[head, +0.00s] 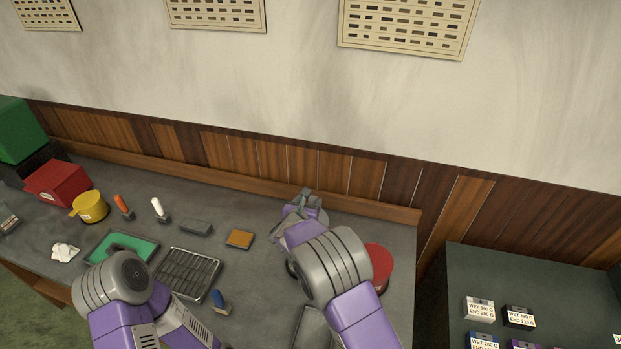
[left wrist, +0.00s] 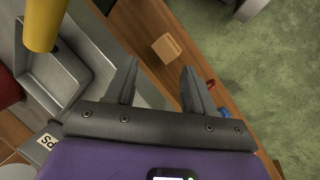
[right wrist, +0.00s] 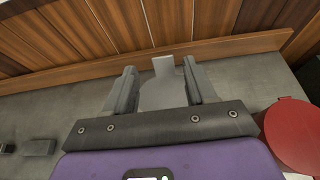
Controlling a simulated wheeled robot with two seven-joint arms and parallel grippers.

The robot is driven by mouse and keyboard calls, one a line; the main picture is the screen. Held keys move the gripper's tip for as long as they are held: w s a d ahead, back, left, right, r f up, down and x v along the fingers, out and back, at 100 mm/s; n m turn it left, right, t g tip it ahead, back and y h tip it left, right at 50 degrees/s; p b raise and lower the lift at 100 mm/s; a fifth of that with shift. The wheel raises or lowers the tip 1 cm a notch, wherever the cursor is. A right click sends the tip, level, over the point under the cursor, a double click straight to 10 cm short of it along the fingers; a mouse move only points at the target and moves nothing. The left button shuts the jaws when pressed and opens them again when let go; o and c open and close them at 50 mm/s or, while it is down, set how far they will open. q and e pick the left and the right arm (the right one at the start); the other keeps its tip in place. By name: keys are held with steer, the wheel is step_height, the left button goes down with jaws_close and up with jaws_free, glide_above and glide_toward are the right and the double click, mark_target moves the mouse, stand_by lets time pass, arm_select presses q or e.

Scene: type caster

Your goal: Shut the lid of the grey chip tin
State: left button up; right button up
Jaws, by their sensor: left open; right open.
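A pale grey rounded plate with a short tab (right wrist: 163,90) shows between my right fingers in the right wrist view. It looks like the raised lid of the grey chip tin, but I cannot be sure. The tin's body is not clearly visible; my right arm covers that part of the bench in the head view. My right gripper (right wrist: 163,88) is open, with a finger on either side of the plate; contact cannot be told. It also shows in the head view (head: 304,196), near the back of the bench. My left gripper (left wrist: 163,85) is open and empty, by the bench's front edge.
A red round tin (head: 379,265) stands right of my right arm; it also shows in the right wrist view (right wrist: 296,133). A slotted tray (head: 187,273), green tray (head: 140,248) and yellow pot (head: 89,206) occupy the left. A wooden ledge (head: 362,205) runs behind the bench.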

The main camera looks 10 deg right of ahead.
mark_target(313, 197)
steer(key=shift+w+d, duration=0.1)
steer(key=shift+w, duration=0.1)
steer(key=shift+d, duration=0.2)
arm_select(q)
steer(key=shift+s+r+p, duration=0.45)
steer(key=shift+r+p, duration=0.25)
steer(key=shift+r, duration=0.15)
arm_select(e)
steer(key=shift+x, duration=2.9)
steer(key=shift+f, duration=0.1)
jaws_close()
